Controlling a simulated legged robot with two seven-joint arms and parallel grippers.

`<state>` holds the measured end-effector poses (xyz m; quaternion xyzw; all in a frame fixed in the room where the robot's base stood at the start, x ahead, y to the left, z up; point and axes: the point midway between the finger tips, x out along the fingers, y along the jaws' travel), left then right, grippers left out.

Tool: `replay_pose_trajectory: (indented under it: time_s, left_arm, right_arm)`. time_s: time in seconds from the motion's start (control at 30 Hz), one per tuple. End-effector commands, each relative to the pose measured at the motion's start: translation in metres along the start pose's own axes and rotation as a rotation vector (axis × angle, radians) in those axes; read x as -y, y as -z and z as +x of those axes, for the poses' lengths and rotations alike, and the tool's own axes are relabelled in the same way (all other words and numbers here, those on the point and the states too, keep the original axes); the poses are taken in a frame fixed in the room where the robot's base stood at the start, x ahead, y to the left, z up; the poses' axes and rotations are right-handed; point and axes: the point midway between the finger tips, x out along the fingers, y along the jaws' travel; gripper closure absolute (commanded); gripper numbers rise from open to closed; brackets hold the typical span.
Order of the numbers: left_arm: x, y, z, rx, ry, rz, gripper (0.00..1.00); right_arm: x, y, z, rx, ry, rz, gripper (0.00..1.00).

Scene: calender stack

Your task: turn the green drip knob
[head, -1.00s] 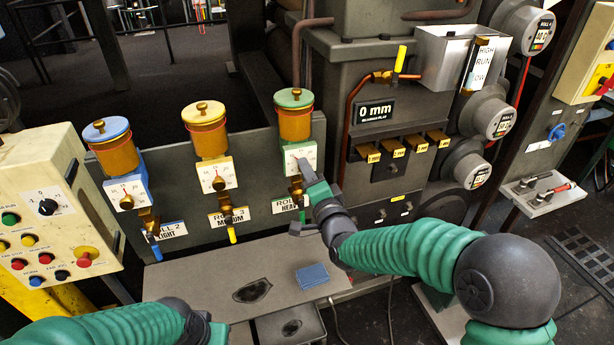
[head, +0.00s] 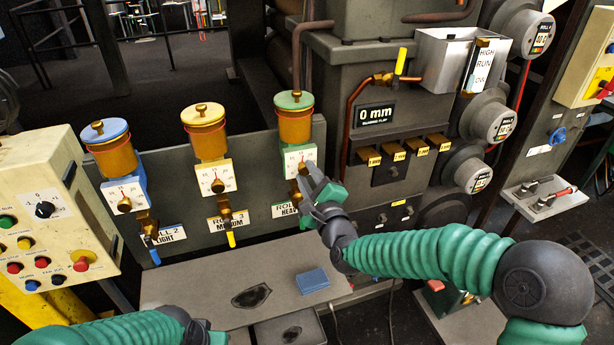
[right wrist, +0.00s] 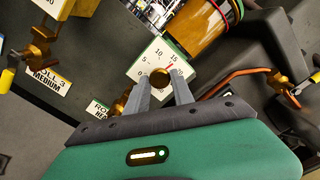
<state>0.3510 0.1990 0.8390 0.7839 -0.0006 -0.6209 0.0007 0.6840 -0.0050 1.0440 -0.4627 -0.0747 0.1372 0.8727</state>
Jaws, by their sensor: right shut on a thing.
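The green-lidded oiler (head: 294,117) is the rightmost of three brass oilers on the grey panel. Below its cup is a white dial plate (head: 299,156), seen closer in the right wrist view (right wrist: 157,58). The round brass drip knob (right wrist: 159,78) on that plate sits between my right gripper's fingers. In the head view my right gripper (head: 308,174) covers the knob. The gripper is shut on the knob, with one finger on either side of it. My left arm shows at the bottom left, but its fingertips are out of view.
Yellow-lidded (head: 206,130) and blue-lidded (head: 110,146) oilers stand to the left, with knobs and taps. A cream button box (head: 45,205) is at far left. A grey shelf (head: 210,291) below bears a blue block (head: 312,281). The machine housing is close on the right.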

Motion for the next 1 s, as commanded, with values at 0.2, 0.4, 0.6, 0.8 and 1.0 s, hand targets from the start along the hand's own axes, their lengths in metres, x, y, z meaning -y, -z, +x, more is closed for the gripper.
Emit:
replay_pose_trajectory:
  time_s: [0.2, 0.4, 0.6, 0.8, 1.0]
  left_arm:
    - [0.0, -0.0002, 0.0009, 0.0, 0.0, 0.0, 0.64]
    - [0.0, -0.0003, 0.0011, 0.0, 0.0, 0.0, 0.64]
    - [0.0, -0.0003, 0.0013, 0.0, 0.0, 0.0, 0.64]
    - [0.0, -0.0003, 0.0013, 0.0, 0.0, 0.0, 0.64]
    - [0.0, -0.0003, 0.0013, 0.0, 0.0, 0.0, 0.64]
  right_arm:
    - [-0.0049, 0.0056, -0.0009, -0.01, -0.01, 0.119, 1.0]
    - [-0.006, 0.0051, -0.0011, -0.01, -0.012, 0.175, 1.0]
    - [-0.0069, 0.0056, -0.0012, -0.012, -0.013, 0.191, 1.0]
    - [-0.0076, 0.0054, -0.0014, -0.011, -0.015, 0.192, 1.0]
    - [-0.0077, 0.0048, -0.0014, -0.01, -0.015, 0.191, 0.6]
